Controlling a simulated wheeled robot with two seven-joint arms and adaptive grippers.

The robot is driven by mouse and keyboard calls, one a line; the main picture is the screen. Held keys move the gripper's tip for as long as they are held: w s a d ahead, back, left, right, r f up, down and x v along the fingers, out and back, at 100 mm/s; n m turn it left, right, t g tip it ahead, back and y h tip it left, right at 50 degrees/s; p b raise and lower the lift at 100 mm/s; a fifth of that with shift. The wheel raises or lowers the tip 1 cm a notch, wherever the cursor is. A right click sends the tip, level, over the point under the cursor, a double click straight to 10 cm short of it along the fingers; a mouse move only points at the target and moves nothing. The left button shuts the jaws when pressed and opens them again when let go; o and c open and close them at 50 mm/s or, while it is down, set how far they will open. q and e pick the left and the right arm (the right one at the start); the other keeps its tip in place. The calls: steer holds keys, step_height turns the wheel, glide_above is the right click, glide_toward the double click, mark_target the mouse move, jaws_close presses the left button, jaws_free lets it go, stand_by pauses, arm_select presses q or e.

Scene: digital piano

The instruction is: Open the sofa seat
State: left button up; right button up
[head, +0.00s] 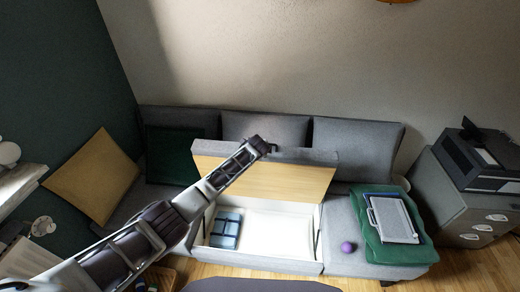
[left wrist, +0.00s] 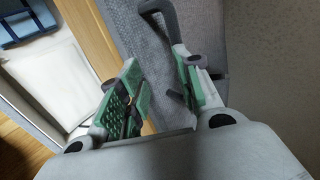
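The grey sofa's middle seat stands raised, its wooden underside (head: 285,181) facing forward. Below it, the storage box (head: 300,268) lies uncovered, with a blue item (head: 225,228) and a white item (head: 275,232) inside. My left gripper (head: 268,148) is at the raised seat's upper edge. In the left wrist view, the left gripper (left wrist: 160,92) has its green-padded fingers apart. The grey seat fabric (left wrist: 140,45) lies beyond them, and a dark strap loop (left wrist: 153,8) shows by the right-hand finger. Whether the strap touches that finger is unclear. My right gripper is not in view.
A yellow cushion (head: 95,177) leans at the left. A printer (head: 480,158) stands on a grey cabinet (head: 450,190) at right.

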arm_select(q)
steer(key=v, duration=0.9)
steer(key=shift+s+r, duration=0.15)
steer(key=shift+r, duration=0.05)
stand_by(0.6)
stand_by(0.5)
